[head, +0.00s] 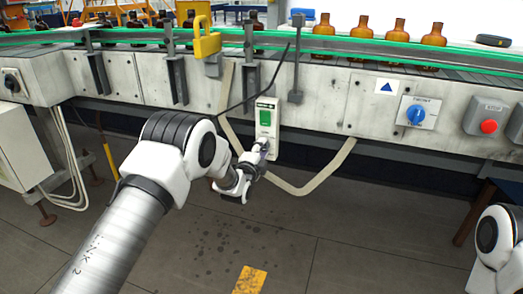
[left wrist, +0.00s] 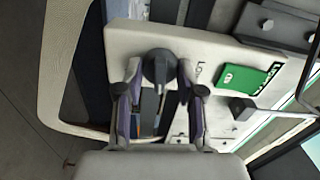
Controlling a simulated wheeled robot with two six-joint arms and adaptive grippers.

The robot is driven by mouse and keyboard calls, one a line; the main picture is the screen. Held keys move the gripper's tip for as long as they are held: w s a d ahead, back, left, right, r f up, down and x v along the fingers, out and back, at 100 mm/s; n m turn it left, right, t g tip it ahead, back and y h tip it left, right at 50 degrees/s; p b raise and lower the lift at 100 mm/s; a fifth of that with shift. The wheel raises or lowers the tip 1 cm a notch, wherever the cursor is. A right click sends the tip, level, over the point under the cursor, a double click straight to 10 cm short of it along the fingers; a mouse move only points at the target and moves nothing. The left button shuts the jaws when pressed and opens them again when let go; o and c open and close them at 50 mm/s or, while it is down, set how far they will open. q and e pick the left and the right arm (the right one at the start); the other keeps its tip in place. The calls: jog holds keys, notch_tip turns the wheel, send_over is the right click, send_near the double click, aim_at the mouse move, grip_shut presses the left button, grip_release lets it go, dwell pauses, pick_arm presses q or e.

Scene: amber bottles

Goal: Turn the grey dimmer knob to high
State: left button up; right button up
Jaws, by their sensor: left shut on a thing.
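The dimmer knob (left wrist: 158,66), dark grey and round, sits on a white wall panel (head: 276,152). In the left wrist view the panel (left wrist: 222,50) carries a green rocker and partly readable lettering beside the knob. My left gripper (head: 262,147) is at the lower part of the panel. In the left wrist view its two fingers (left wrist: 160,75) are on either side of the knob and shut on it. In the head view the gripper mostly hides the knob. The knob's exact setting cannot be told. My right gripper is out of view.
A blue rotary switch (head: 416,114) and a red stop button (head: 489,126) are on the conveyor's side to the right. Amber bottles (head: 362,27) stand on the conveyor above. A pale cable (head: 320,180) loops below the panel. The floor in front is open.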

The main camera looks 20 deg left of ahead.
pick_arm(q)
jog(key=m, duration=0.3)
jog(key=shift+f+m, duration=0.1)
jog(key=shift+m, duration=2)
jog(key=o, duration=1.1)
jog(key=shift+o, duration=0.2)
jog(key=shift+s, duration=0.1)
jog(key=s, duration=1.1)
jog(key=shift+s+a, duration=0.2)
jog(key=shift+s, duration=0.2)
